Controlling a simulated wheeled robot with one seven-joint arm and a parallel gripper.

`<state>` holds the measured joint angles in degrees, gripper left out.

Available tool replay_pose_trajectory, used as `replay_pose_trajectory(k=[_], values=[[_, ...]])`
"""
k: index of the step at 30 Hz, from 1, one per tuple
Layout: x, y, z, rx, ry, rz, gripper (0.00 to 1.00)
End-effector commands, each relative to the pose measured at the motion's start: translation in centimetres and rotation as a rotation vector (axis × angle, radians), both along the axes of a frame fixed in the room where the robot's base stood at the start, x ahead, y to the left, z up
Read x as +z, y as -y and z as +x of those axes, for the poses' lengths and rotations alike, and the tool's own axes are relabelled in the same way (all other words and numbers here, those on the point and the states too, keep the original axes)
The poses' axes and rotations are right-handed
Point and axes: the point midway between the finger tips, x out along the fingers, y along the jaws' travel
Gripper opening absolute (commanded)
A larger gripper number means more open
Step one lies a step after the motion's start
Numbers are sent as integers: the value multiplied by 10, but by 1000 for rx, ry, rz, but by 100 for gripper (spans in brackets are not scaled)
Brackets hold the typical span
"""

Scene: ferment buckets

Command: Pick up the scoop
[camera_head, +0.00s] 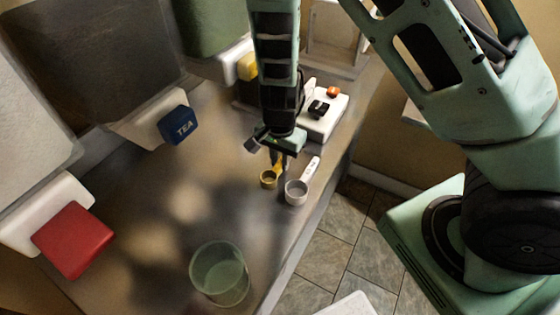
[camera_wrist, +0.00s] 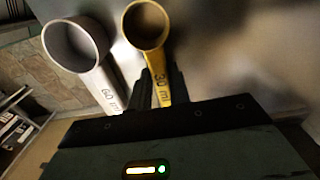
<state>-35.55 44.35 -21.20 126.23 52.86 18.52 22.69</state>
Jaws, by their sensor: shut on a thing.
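A yellow scoop (camera_head: 268,180) marked 30 ml is at the right part of the counter, its cup toward the near side. My gripper (camera_head: 281,161) points down over its handle. In the wrist view the yellow scoop (camera_wrist: 147,24) has its handle between my two fingers (camera_wrist: 159,84), which are shut on it. I cannot tell whether it touches the counter. A white scoop (camera_head: 297,191) marked 60 ml lies just to the right. In the wrist view the white scoop (camera_wrist: 75,44) is at the left, close beside my finger.
A clear greenish container (camera_head: 219,274) stands near the front of the counter (camera_head: 150,215). A white block with black and orange parts (camera_head: 322,118) is behind the scoops. Dispensers with a blue TEA block (camera_head: 178,125) and a red block (camera_head: 73,240) line the left. The counter's right edge is near the white scoop.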

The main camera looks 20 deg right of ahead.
Motion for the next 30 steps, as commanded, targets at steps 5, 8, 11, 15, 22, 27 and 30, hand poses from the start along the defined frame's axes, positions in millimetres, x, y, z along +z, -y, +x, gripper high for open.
replay_pose_trajectory(k=[5, 8, 11, 15, 22, 27, 30], values=[[13, -1, 1, 2, 2, 0, 0], [27, -1, 0, 2, 3, 1, 0], [46, -1, 1, 3, 4, 2, 0], [75, -2, 1, 4, 4, 3, 0], [122, -1, 1, 3, 4, 3, 0], [157, -2, 1, 3, 5, 4, 0], [177, -1, 1, 3, 4, 3, 0]])
